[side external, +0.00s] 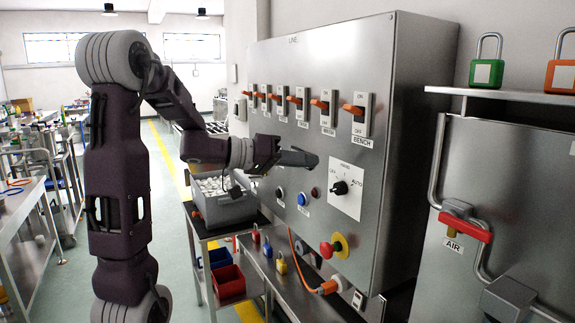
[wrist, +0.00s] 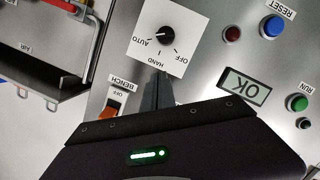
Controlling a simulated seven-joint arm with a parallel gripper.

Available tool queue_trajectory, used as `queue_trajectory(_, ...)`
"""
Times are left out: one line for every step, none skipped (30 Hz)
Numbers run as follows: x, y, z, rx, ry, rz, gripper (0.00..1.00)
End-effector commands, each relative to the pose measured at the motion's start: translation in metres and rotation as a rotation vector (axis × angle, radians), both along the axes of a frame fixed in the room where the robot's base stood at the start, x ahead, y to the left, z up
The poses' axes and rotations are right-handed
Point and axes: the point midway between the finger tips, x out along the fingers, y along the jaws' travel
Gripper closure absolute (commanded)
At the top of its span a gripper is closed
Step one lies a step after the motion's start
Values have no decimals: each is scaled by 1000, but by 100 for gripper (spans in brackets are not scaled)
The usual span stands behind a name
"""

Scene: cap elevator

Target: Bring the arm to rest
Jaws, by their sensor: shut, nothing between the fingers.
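My gripper (side external: 312,160) is shut and empty. It is held out in front of the steel control cabinet (side external: 385,60), just above and left of the rotary selector (side external: 340,187). In the wrist view its narrow dark fingers (wrist: 158,88) lie together, pointing at the panel beside the selector (wrist: 166,39). I cannot tell whether the fingertips touch the panel. The arm is bent at the elbow and reaches right from its upright lower part.
A row of orange-handled switches (side external: 353,109) lines the panel. Below are a blue button (side external: 301,199) and a red emergency button (side external: 327,249). A display (wrist: 244,87) reads OK. A grey bin (side external: 225,208) stands under the forearm.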

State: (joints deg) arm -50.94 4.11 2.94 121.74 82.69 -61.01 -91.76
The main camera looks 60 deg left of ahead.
Motion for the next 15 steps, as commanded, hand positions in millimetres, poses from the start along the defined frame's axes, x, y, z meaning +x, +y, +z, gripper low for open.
queue_trajectory(-13,2,3,0,0,5,100)
queue_trajectory(-20,3,5,1,-2,4,100)
queue_trajectory(-29,4,7,0,-2,4,100)
queue_trajectory(-35,5,8,0,-1,4,100)
queue_trajectory(-40,5,9,-1,-2,3,100)
queue_trajectory(-46,6,10,0,0,3,100)
queue_trajectory(-49,6,11,0,-1,2,100)
queue_trajectory(-52,7,11,0,-2,1,100)
queue_trajectory(-55,7,12,0,0,1,100)
queue_trajectory(-56,7,12,-1,1,1,100)
queue_trajectory(-57,7,12,-1,0,0,100)
queue_trajectory(-58,7,12,-1,0,0,100)
queue_trajectory(-58,7,12,-1,0,-1,100)
queue_trajectory(-58,7,12,-1,0,-1,100)
queue_trajectory(-58,7,12,-1,0,-1,100)
